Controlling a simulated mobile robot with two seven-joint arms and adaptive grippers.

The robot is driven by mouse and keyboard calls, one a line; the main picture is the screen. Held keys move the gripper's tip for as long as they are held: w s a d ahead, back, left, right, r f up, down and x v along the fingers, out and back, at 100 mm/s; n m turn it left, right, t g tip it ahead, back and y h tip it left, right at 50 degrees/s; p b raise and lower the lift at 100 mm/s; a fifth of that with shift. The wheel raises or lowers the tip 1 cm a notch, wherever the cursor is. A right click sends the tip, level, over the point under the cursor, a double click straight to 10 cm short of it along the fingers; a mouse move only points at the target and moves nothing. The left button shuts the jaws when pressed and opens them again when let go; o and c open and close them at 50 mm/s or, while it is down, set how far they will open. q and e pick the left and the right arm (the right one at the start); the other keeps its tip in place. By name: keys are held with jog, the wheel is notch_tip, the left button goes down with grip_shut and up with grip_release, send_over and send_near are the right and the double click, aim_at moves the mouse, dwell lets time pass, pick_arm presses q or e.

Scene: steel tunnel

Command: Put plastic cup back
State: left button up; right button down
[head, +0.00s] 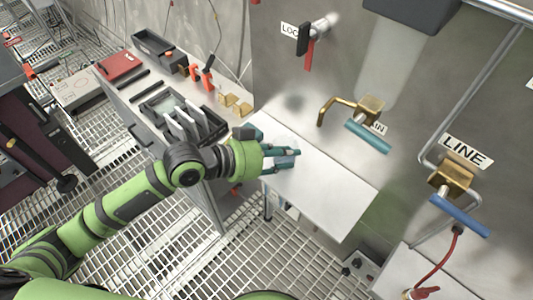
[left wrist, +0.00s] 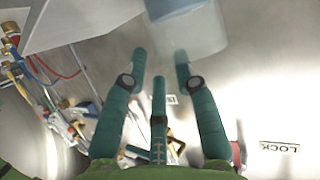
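My left gripper (head: 283,156) reaches in from the left, low over the white shelf (head: 335,192) against the steel wall. Its teal fingers stand apart, and it looks open. In the left wrist view, the fingers of my left gripper (left wrist: 160,65) are spread with no object clearly clamped between them. A blurred, translucent, bluish cup-like thing (left wrist: 198,38) lies just beyond the fingertips at the top of that view. In the head view, only a pale patch shows beside the fingers, so I cannot tell whether they touch it. My right gripper is out of view.
A grey cabinet top holds a black tray (head: 155,45), a red box (head: 120,65) and brass blocks (head: 236,103). A brass tap (head: 368,108) with a teal handle projects above the shelf. A dark box with a translucent tube (head: 393,65) hangs above. The shelf's right part is bare.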

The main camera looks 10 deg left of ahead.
pick_arm(q)
jog(key=b+v, duration=0.2)
jog(key=v, duration=0.9)
jog(key=shift+s+a+r+b, duration=0.15)
jog(key=shift+s+a+b, duration=0.15)
jog(key=shift+b, duration=0.1)
jog(key=shift+w, duration=0.1)
